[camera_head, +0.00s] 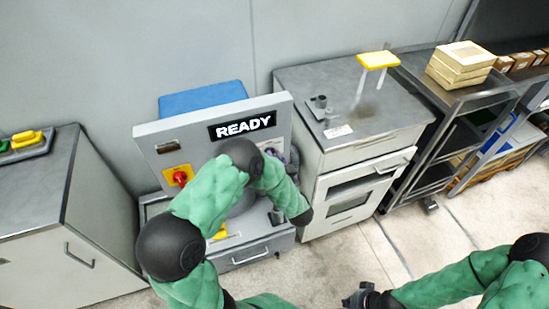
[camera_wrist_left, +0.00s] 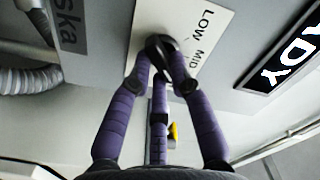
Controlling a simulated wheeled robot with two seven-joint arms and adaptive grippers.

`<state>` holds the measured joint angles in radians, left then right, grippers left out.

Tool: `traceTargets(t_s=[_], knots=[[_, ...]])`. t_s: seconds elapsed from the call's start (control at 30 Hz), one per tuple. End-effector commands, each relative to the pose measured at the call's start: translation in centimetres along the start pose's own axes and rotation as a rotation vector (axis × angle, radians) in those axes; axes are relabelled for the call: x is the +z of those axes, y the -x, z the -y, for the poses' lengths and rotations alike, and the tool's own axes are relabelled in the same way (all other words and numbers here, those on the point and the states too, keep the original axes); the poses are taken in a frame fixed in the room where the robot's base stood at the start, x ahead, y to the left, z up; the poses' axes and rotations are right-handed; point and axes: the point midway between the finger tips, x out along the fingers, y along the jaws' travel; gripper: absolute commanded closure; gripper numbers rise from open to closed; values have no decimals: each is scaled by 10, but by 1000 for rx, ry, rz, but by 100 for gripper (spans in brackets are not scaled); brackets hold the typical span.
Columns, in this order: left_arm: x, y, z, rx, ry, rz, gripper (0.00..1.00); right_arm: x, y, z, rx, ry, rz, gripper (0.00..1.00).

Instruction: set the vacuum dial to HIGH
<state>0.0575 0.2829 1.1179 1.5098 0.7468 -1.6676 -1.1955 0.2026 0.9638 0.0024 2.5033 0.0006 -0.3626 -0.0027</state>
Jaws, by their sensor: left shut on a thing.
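The vacuum dial (camera_wrist_left: 162,42) is a dark round knob on a white plate (camera_wrist_left: 205,38) marked LOW and MID in the left wrist view. The rest of the plate's marking is hidden, and I cannot read the dial's setting. My left gripper (camera_wrist_left: 163,60), with purple fingers, is shut on the dial. In the head view my left arm covers the dial and most of that gripper. The machine's panel has a screen reading READY (camera_head: 242,126). My right gripper (camera_head: 358,299) is dark and small at the bottom edge, apart from the machine; its jaws are unclear.
A red knob on a yellow plate (camera_head: 178,176) sits left of my arm on the panel. A grey cabinet (camera_head: 90,215) stands left of the machine. A white-fronted unit (camera_head: 350,190) and a rack (camera_head: 450,98) stand to the right. The floor in front is open.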

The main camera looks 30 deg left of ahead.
Motion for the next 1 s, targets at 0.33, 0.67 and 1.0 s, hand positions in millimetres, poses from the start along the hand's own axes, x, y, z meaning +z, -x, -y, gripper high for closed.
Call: traceTargets(t_s=[0.33,0.67,1.0], knots=[[0,0,0,1,0,0,55,0,0,0,0,0,0,100],[0,18,-1,5,0,-1,55,0,0,0,0,0,0,100],[-1,84,-2,6,-2,-3,55,0,0,0,0,0,0,100]])
